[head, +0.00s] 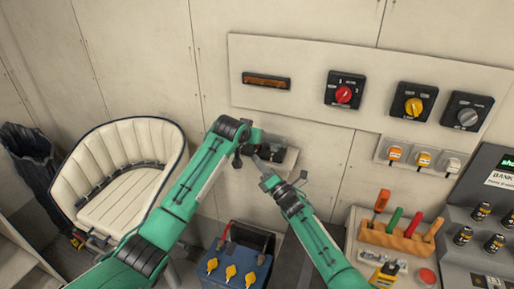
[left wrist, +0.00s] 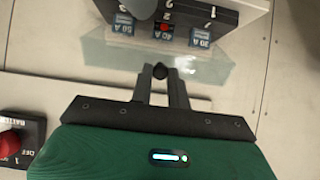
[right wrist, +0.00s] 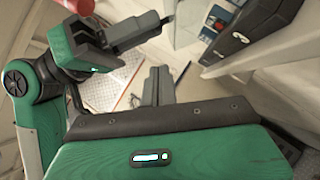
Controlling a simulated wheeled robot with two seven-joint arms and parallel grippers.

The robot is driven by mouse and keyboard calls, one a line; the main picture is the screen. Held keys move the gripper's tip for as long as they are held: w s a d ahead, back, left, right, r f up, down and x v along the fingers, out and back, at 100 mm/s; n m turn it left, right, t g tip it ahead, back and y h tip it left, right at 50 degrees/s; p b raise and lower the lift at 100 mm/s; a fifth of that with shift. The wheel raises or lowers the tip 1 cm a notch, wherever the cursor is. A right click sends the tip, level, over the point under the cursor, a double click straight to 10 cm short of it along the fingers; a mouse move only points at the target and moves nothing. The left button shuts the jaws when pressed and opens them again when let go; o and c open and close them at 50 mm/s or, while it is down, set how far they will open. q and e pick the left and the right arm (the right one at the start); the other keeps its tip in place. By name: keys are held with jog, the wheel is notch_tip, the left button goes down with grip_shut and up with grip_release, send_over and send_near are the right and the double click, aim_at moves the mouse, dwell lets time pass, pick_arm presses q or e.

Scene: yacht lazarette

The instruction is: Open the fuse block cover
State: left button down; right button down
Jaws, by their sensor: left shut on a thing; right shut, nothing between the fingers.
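The fuse block (head: 290,157) is on the wall below the switch panel, partly hidden by my arms. In the left wrist view the fuse block (left wrist: 218,13) shows several blue fuses and a red one. My left gripper (left wrist: 160,72) is shut on a small dark round knob at the cover's edge. My right gripper (right wrist: 158,70) is shut and empty, apart from the left one. In the head view the right gripper (head: 264,168) is just below the left wrist.
Red (head: 343,95), yellow (head: 413,106) and grey (head: 467,117) rotary switches sit on the wall panel. A tool rack (head: 392,240) stands at the right. A blue battery box (head: 235,268) is below my arms. A cream seat (head: 125,175) is at the left.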

jog(key=shift+w+a+r, duration=0.15)
jog(key=shift+w+r, duration=0.65)
jog(key=shift+w, duration=0.25)
jog(key=shift+w+a+r, duration=0.15)
jog(key=shift+w+r, duration=0.65)
jog(key=shift+w, duration=0.2)
pick_arm(q)
jog(key=shift+s+d, duration=0.1)
jog(key=shift+d, duration=0.05)
pick_arm(e)
jog(key=shift+w+d+r, duration=0.15)
jog(key=shift+w+r, duration=0.25)
jog(key=shift+r, duration=0.4)
pick_arm(q)
jog(key=c, duration=1.4)
grip_release()
jog(key=shift+f, duration=0.15)
jog(key=shift+o, duration=0.3)
jog(key=shift+f, duration=0.1)
pick_arm(e)
jog(key=shift+w+r, duration=0.1)
